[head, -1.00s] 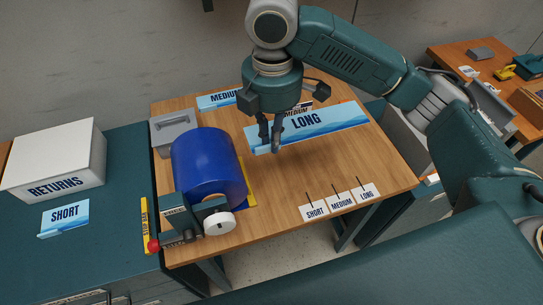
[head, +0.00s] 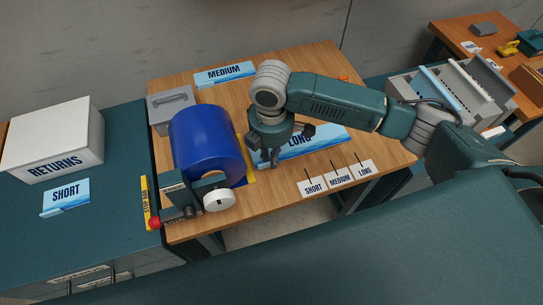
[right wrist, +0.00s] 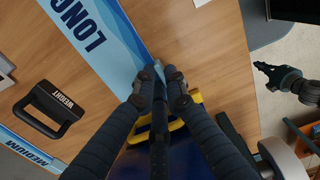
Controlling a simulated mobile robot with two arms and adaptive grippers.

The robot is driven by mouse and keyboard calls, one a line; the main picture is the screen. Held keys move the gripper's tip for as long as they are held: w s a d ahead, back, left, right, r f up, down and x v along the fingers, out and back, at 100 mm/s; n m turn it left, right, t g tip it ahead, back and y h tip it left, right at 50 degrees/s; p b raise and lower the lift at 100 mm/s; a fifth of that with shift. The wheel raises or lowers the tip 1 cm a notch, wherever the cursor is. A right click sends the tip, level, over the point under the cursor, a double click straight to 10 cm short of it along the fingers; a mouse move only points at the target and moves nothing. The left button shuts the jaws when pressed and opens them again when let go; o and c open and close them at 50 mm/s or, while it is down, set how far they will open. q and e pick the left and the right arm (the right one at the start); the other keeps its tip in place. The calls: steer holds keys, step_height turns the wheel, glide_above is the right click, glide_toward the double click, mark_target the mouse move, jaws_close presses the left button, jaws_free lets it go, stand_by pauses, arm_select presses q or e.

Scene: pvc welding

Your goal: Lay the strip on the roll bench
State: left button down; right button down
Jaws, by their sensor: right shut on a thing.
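The long strip (head: 325,140), a flat blue-and-white piece marked LONG, is over the wooden bench (head: 300,65), right of the blue roll. It also shows in the right wrist view (right wrist: 105,45). My right gripper (head: 268,163) is shut on the strip's end nearest the roll, and its arm covers part of the strip. In the right wrist view its fingertips (right wrist: 162,77) meet at the strip's edge. Whether the strip touches the bench is unclear. My left gripper (right wrist: 264,76) shows only in the right wrist view, apart from the bench, with its fingers apart.
The blue roll (head: 205,145) and its crank wheel (head: 219,200) stand close left of my right gripper. A MEDIUM strip (head: 225,74) lies at the back. SHORT, MEDIUM and LONG cards (head: 340,177) line the front edge. A RETURNS box (head: 55,140) stands left.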

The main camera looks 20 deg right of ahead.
steer(key=shift+w+f, duration=0.1)
steer(key=shift+f, duration=0.25)
steer(key=c, duration=1.8)
jaws_free()
step_height(320, 180, up, 12)
steer(key=b, duration=0.1)
